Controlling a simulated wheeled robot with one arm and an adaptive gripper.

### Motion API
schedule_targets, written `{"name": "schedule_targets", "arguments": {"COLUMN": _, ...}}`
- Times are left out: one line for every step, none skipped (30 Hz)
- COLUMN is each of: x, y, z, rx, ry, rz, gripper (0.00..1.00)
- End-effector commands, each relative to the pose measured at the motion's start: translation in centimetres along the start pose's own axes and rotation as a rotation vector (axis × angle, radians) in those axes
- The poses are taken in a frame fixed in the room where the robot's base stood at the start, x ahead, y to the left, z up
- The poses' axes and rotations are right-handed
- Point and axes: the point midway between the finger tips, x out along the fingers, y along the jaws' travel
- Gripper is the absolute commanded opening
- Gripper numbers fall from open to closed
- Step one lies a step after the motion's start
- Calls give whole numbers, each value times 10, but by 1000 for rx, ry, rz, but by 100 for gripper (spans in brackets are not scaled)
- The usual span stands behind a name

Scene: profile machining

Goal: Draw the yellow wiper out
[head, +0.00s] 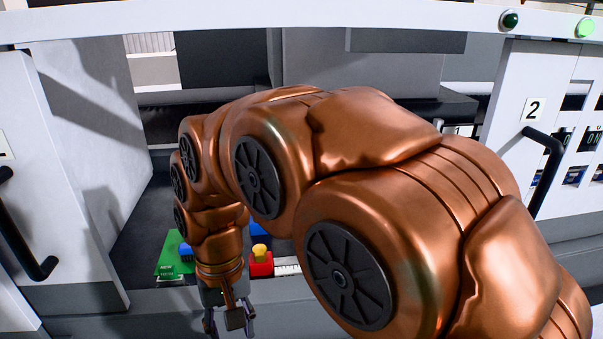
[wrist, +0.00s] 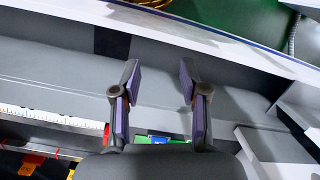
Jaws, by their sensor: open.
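A small yellow piece (head: 260,251), which looks like the yellow wiper, stands upright in a red block (head: 261,268) inside the machine opening, just right of my wrist in the head view. My gripper (head: 229,322) is in front of and below it, at the front sill, pointing down. In the wrist view the gripper (wrist: 160,78) is open with nothing between its fingers. Orange-yellow bits (wrist: 31,162) show at the lower left there; I cannot tell which is the wiper.
A green board (head: 174,256) with blue parts lies left of my wrist. A white ruled strip (head: 287,267) is right of the red block. White doors with black handles (head: 547,165) stand on both sides. My arm hides much of the opening.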

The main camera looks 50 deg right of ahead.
Motion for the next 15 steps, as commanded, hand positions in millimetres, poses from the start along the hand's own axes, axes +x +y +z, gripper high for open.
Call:
{"name": "schedule_targets", "arguments": {"x": -11, "y": -2, "z": -16, "rx": 51, "ry": -4, "rz": -15, "gripper": 44}}
{"name": "schedule_targets", "arguments": {"x": -17, "y": -3, "z": -26, "rx": 82, "ry": -5, "rz": -25, "gripper": 44}}
{"name": "schedule_targets", "arguments": {"x": -23, "y": -4, "z": -37, "rx": 123, "ry": -6, "rz": -38, "gripper": 44}}
{"name": "schedule_targets", "arguments": {"x": -28, "y": -5, "z": -46, "rx": 153, "ry": -6, "rz": -47, "gripper": 44}}
{"name": "schedule_targets", "arguments": {"x": -33, "y": -5, "z": -56, "rx": 184, "ry": -5, "rz": -57, "gripper": 44}}
{"name": "schedule_targets", "arguments": {"x": -40, "y": -4, "z": -69, "rx": 226, "ry": -6, "rz": -70, "gripper": 44}}
{"name": "schedule_targets", "arguments": {"x": -44, "y": -4, "z": -78, "rx": 256, "ry": -7, "rz": -80, "gripper": 44}}
{"name": "schedule_targets", "arguments": {"x": -49, "y": -3, "z": -87, "rx": 287, "ry": -8, "rz": -90, "gripper": 44}}
{"name": "schedule_targets", "arguments": {"x": -54, "y": -1, "z": -99, "rx": 329, "ry": -12, "rz": -102, "gripper": 44}}
{"name": "schedule_targets", "arguments": {"x": -58, "y": 0, "z": -108, "rx": 359, "ry": -14, "rz": -111, "gripper": 44}}
{"name": "schedule_targets", "arguments": {"x": -63, "y": 2, "z": -118, "rx": 390, "ry": -13, "rz": -121, "gripper": 44}}
{"name": "schedule_targets", "arguments": {"x": -68, "y": 5, "z": -131, "rx": 432, "ry": -16, "rz": -133, "gripper": 44}}
{"name": "schedule_targets", "arguments": {"x": -71, "y": 8, "z": -140, "rx": 463, "ry": -17, "rz": -143, "gripper": 44}}
{"name": "schedule_targets", "arguments": {"x": -76, "y": 10, "z": -149, "rx": 493, "ry": -16, "rz": -154, "gripper": 44}}
{"name": "schedule_targets", "arguments": {"x": -80, "y": 14, "z": -162, "rx": 534, "ry": -19, "rz": -166, "gripper": 44}}
